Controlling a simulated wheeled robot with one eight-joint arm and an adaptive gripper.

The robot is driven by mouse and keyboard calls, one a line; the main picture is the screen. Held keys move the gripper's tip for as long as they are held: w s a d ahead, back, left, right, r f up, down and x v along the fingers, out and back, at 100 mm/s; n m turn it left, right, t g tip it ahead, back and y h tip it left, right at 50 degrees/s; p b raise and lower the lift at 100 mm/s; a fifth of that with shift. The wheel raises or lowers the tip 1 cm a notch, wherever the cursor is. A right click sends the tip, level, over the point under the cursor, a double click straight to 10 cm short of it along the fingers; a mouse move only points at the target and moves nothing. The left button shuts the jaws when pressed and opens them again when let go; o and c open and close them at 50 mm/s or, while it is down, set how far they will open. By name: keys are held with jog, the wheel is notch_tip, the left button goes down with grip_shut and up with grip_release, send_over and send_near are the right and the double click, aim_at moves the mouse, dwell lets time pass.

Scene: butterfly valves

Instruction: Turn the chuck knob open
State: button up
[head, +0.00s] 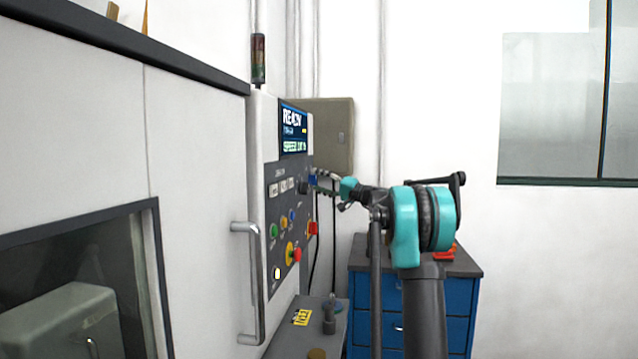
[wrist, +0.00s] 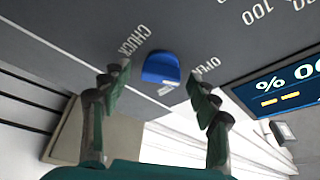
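The chuck knob (wrist: 161,68) is a blue knob on the dark grey panel, in the upper middle of the wrist view. The word CHUCK is printed to its left and OPEN to its right. My gripper (wrist: 158,80) is open, with one green-grey finger on each side of the knob in the picture. I cannot tell whether the fingers touch it; a gap shows on both sides. In the head view, my gripper (head: 326,178) is at the right edge of the control panel (head: 289,210), and the knob (head: 312,180) is a small blue patch there, partly hidden.
The panel carries a lit screen (head: 294,131), several coloured buttons and a red emergency stop (head: 296,254). A door handle (head: 248,285) sticks out below left. A blue drawer cabinet (head: 435,310) stands behind my arm, and a grey shelf (head: 318,325) lies below the panel.

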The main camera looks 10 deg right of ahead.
jog(key=v, duration=1.2)
